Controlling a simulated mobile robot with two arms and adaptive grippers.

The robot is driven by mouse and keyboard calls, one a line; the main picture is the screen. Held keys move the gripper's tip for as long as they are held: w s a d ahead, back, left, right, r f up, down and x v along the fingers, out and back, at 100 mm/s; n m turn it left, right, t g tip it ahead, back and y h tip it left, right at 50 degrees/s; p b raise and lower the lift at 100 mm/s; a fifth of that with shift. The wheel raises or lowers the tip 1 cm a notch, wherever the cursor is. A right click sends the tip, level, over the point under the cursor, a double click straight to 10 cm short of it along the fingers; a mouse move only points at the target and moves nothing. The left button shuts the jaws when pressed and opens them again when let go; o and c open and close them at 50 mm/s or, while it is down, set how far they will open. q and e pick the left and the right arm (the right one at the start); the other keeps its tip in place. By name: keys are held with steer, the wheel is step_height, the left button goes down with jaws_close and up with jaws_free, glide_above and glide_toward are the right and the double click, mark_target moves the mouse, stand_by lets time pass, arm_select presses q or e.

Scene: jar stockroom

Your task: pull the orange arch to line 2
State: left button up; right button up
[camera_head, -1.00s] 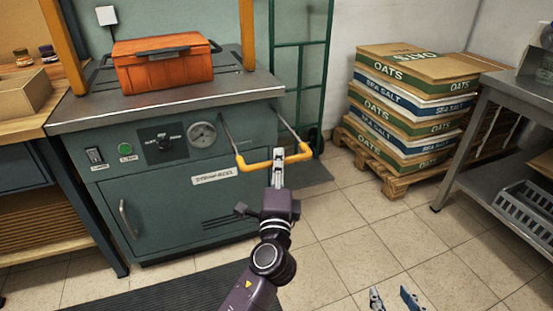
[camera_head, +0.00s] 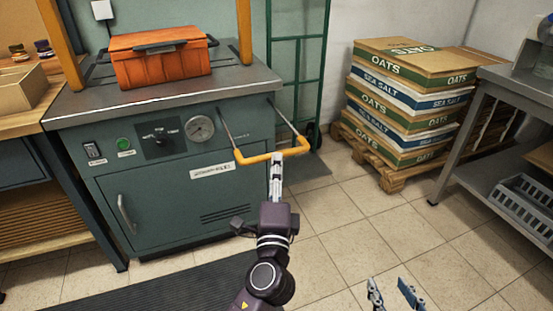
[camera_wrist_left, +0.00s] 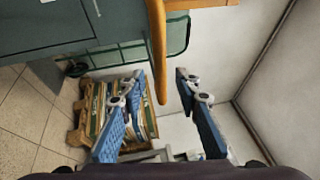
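The orange arch (camera_head: 256,158) is a U-shaped bar on two thin grey arms that stick out from the front of the green machine (camera_head: 160,185). In the left wrist view its bar (camera_wrist_left: 157,45) runs down from the top edge and ends between the fingertips in the picture. I cannot tell contact. My right gripper (camera_head: 394,291) shows only blue fingertips at the bottom edge, spread apart and empty. No mark for line 2 is readable.
An orange crate (camera_head: 162,68) sits on the machine's top between two orange posts (camera_head: 244,30). Stacked sacks (camera_head: 408,105) on a pallet and a grey metal table (camera_head: 485,110) stand to the right. The tiled floor in front is clear.

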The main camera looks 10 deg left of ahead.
arm_select(q)
steer(key=v, duration=0.7)
steer(key=shift+s, duration=0.2)
steer(key=shift+f, duration=0.1)
